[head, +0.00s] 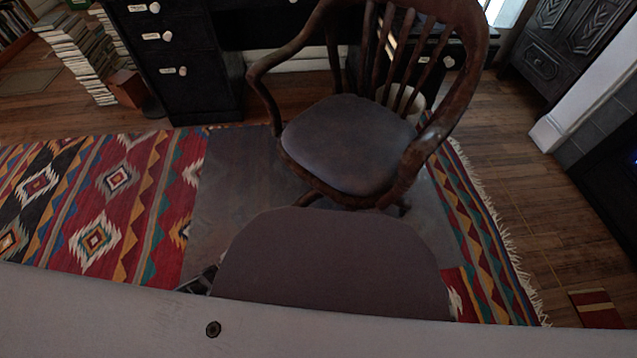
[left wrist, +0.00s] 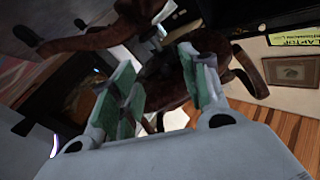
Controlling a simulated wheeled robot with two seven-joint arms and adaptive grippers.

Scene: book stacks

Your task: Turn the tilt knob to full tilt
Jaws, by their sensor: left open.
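A wooden swivel chair with a curved back and a dark seat (head: 350,140) stands at the desk in the head view. A second brown rounded panel (head: 335,262) is nearer, and I cannot tell what it belongs to. In the left wrist view my left gripper (left wrist: 160,72) is open, its green-padded fingers spread apart. Brown curved wooden parts (left wrist: 88,40) and dark parts show beyond and between the fingers. I cannot make out the tilt knob clearly, nor whether a finger touches anything. My right gripper is in neither view.
A patterned rug (head: 120,215) covers the wooden floor around the chair. A black desk with drawers (head: 170,55) stands behind it. Stacks of books (head: 75,60) are at the far left. A dark carved cabinet (head: 575,45) is at the upper right. Bare floor shows at right.

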